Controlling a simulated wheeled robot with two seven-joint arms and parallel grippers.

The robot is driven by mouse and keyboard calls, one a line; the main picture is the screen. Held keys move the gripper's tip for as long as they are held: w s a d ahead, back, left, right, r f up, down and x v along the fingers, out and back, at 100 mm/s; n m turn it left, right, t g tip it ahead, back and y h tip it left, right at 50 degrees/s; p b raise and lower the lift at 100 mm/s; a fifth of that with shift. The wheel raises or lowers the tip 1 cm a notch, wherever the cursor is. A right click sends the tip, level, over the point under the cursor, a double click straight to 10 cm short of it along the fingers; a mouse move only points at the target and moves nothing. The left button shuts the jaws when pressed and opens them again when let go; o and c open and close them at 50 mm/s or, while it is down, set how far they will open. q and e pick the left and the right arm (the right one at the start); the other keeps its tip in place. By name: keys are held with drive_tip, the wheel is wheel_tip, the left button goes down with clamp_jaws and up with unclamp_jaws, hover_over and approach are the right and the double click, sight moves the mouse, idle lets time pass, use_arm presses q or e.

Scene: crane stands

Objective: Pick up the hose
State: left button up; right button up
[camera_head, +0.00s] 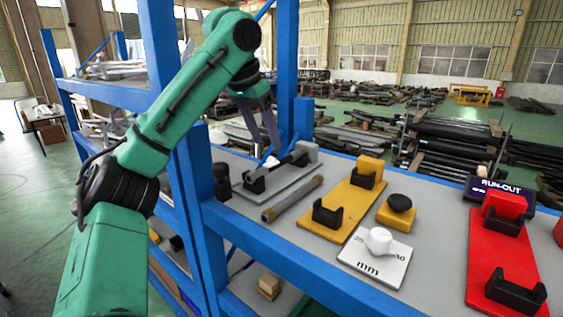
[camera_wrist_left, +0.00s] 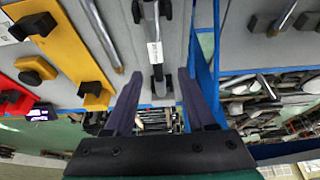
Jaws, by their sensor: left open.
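A grey rod-like piece with a brass-coloured end (camera_head: 292,198), possibly the hose, lies on the grey shelf top between a grey stand and a yellow stand. It also shows in the left wrist view (camera_wrist_left: 103,35), left of my fingers. The grey stand (camera_head: 290,190) has dark holders and carries a dark bar with a white tag (camera_wrist_left: 154,52). My left gripper (camera_head: 267,148) is open, its fingers pointing down over the grey stand's far part. In the left wrist view its fingers (camera_wrist_left: 160,73) are spread, with a stand holder between them and nothing gripped. My right gripper is out of view.
A yellow stand (camera_head: 337,218) with black holders, a yellow block with a black knob (camera_head: 397,209), a white plate with a knob (camera_head: 375,262) and a red stand (camera_head: 495,255) stand to the right. A blue upright (camera_head: 172,95) rises beside my left arm.

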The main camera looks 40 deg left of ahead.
sight(278, 161)
use_arm(q)
drive_tip(key=shift+w+f, duration=0.95)
drive_tip(key=shift+w, duration=0.05)
drive_tip(key=shift+f, duration=0.2)
drive_tip(key=shift+d+f, duration=0.15)
drive_tip(key=shift+f, duration=0.1)
drive_tip(key=x, duration=0.3)
drive_tip(key=shift+w+f, duration=0.1)
drive_tip(key=shift+w, duration=0.1)
drive_tip(key=shift+w+f, duration=0.15)
drive_tip(key=shift+w, duration=0.15)
drive_tip(key=shift+c, duration=1.3)
drive_tip(key=shift+s, duration=0.25)
clamp_jaws()
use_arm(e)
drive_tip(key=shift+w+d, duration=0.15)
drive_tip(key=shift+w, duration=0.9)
